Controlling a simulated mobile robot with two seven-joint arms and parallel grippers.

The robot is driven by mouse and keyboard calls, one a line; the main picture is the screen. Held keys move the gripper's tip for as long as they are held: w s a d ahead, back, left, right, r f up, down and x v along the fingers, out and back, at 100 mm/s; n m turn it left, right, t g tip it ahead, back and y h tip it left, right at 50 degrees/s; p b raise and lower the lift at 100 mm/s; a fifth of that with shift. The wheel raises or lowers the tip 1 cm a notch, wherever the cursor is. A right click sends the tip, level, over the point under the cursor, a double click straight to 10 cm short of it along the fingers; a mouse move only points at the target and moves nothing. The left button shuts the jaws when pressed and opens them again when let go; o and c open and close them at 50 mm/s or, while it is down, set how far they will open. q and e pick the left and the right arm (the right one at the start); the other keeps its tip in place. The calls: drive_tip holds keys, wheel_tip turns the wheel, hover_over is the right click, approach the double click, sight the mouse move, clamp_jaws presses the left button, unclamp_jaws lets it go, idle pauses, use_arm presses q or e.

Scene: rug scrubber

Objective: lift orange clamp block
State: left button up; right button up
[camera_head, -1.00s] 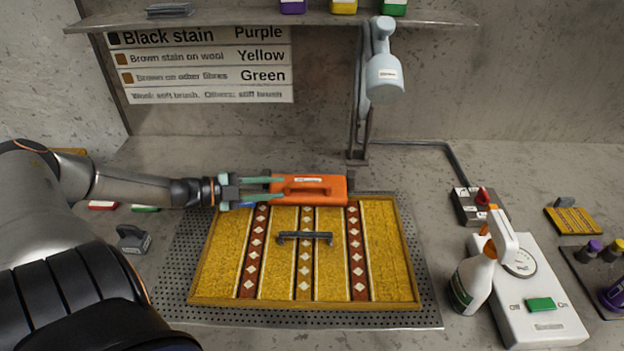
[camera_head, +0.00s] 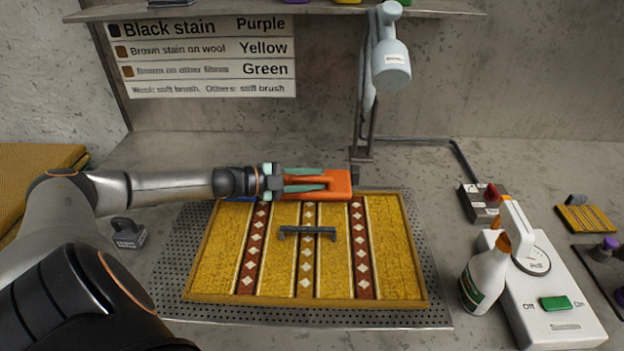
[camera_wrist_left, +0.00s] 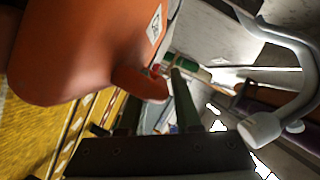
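The orange clamp block (camera_head: 341,186) is at the back edge of the striped yellow rug (camera_head: 210,270) in the head view. My left gripper (camera_head: 326,180) reaches over it from the left. Its two green fingers lie on either side of the block's handle, with only a narrow orange strip between them, and look shut on it. Whether the block is off the rug is hard to tell. My right gripper is not in view.
A dark handle bar (camera_head: 307,233) lies on the rug. A lamp (camera_head: 390,66) stands behind the block. A spray bottle (camera_head: 484,278) and a white device with a dial (camera_head: 555,300) stand at the right. A small grey brush block (camera_head: 128,235) is at the left.

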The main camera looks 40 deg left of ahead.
use_arm(q)
drive_tip(key=shift+c, duration=0.3)
clamp_jaws()
idle(1.1)
